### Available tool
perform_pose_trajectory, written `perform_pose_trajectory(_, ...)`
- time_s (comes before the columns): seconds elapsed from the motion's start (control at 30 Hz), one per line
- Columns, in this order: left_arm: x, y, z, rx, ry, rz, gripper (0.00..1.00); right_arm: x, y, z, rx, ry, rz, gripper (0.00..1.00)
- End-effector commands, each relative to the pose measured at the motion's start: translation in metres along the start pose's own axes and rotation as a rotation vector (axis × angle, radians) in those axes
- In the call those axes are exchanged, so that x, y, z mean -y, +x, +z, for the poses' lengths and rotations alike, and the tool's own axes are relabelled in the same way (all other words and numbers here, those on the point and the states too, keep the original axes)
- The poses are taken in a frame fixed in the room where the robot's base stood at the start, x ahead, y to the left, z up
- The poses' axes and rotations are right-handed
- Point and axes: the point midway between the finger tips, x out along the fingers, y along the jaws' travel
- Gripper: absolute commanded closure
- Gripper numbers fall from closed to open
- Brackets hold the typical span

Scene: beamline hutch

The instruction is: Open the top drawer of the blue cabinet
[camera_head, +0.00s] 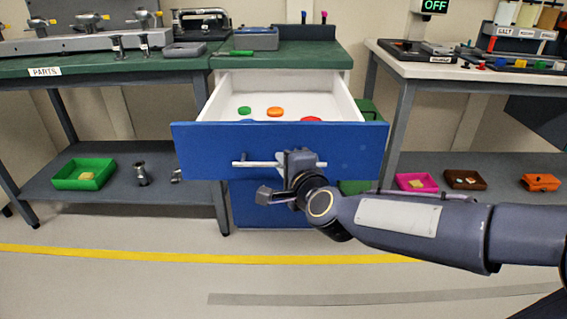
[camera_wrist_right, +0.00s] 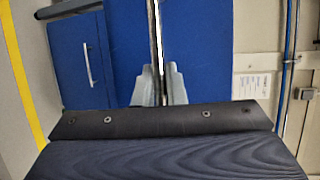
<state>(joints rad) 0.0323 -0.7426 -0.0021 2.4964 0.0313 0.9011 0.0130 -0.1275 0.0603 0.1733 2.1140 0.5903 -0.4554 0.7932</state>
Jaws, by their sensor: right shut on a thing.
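The blue cabinet (camera_head: 270,207) stands under the green worktop, and its top drawer (camera_head: 345,150) is pulled well out, showing a white inside. A green piece (camera_head: 244,111), an orange piece (camera_head: 275,112) and a partly hidden red piece (camera_head: 311,119) lie in it. My right gripper (camera_head: 293,160) is at the drawer front, shut on the silver bar handle (camera_head: 245,163). In the right wrist view the handle (camera_wrist_right: 155,35) runs between the gripper's fingers (camera_wrist_right: 160,88). A lower drawer with its own handle (camera_wrist_right: 86,62) is closed. My left gripper is not in view.
A grey bin (camera_head: 256,39) and a green-handled tool (camera_head: 235,53) are on the worktop. A white-topped table (camera_head: 440,68) stands at right. A green tray (camera_head: 84,174) is on the left lower shelf. The floor in front, with a yellow line (camera_head: 120,254), is clear.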

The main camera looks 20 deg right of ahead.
Motion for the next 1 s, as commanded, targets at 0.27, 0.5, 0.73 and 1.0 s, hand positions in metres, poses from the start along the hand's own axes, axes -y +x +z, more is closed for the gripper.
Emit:
perform_pose_trajectory(0.27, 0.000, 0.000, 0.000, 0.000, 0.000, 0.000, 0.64, -0.001, 0.000, 0.000, 0.000, 0.000, 0.002, 0.81)
perform_pose_trajectory(0.5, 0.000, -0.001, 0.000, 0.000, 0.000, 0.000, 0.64, 0.000, -0.002, 0.000, 0.000, 0.000, 0.000, 0.81)
perform_pose_trajectory(0.73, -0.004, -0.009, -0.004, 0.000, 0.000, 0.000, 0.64, 0.003, -0.035, 0.000, 0.000, 0.000, -0.002, 0.81)
perform_pose_trajectory(1.0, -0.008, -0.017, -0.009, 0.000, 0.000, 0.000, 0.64, 0.001, -0.073, 0.000, 0.000, 0.000, 0.000, 0.81)
